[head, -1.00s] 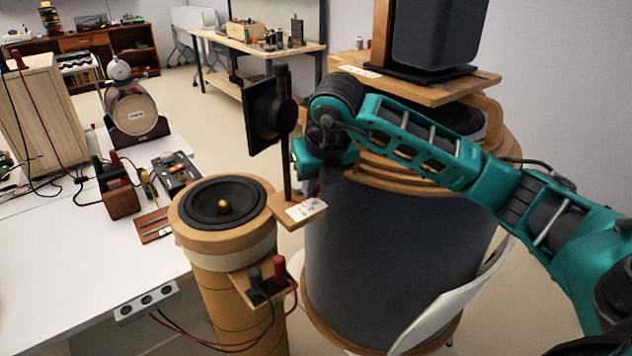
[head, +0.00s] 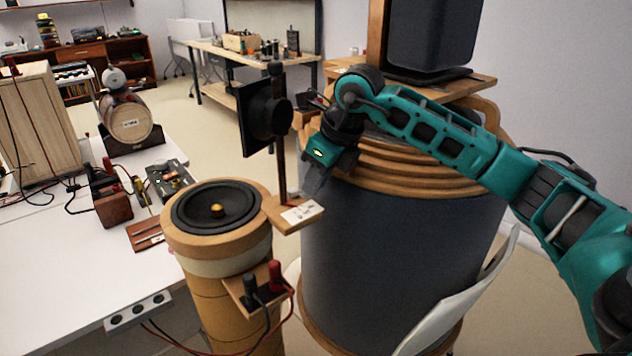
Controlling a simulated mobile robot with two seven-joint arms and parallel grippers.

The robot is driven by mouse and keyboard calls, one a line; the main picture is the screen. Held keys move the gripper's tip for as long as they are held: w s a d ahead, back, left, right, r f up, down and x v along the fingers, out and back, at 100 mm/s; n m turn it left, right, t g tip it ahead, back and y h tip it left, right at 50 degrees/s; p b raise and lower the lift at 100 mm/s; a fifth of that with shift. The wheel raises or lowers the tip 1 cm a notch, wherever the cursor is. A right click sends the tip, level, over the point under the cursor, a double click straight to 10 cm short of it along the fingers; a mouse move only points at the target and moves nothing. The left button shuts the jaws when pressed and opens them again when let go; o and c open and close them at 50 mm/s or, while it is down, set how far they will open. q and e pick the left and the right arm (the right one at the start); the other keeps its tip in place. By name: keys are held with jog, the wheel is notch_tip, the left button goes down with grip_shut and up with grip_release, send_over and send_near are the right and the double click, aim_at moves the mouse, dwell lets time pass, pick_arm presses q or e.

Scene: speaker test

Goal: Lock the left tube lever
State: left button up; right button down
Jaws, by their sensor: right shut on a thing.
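The left tube (head: 225,310) is a tan wooden cylinder with a black speaker cone (head: 215,206) on top. A small wooden plate with a white label (head: 299,213) juts from its right side. A dark post (head: 281,165) rises from that plate and carries a square black driver (head: 262,115). My right gripper (head: 314,184) points down just right of the post, above the plate. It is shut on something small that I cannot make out. I cannot tell a lever apart from these parts. My left gripper is out of view.
A large dark drum (head: 395,260) with wooden rings stands close behind my right gripper. A red and a black plug (head: 275,276) with cables sit on the tube's side. The white bench (head: 65,275) at left holds a small barrel (head: 128,122) and boxes. Open floor lies behind.

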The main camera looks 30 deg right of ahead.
jog(key=shift+w+d+n, duration=0.15)
jog(key=shift+w+n, duration=0.05)
jog(key=shift+n, duration=0.3)
jog(key=shift+y, duration=0.3)
jog(key=c, duration=1)
grip_release()
jog(key=shift+c, duration=0.2)
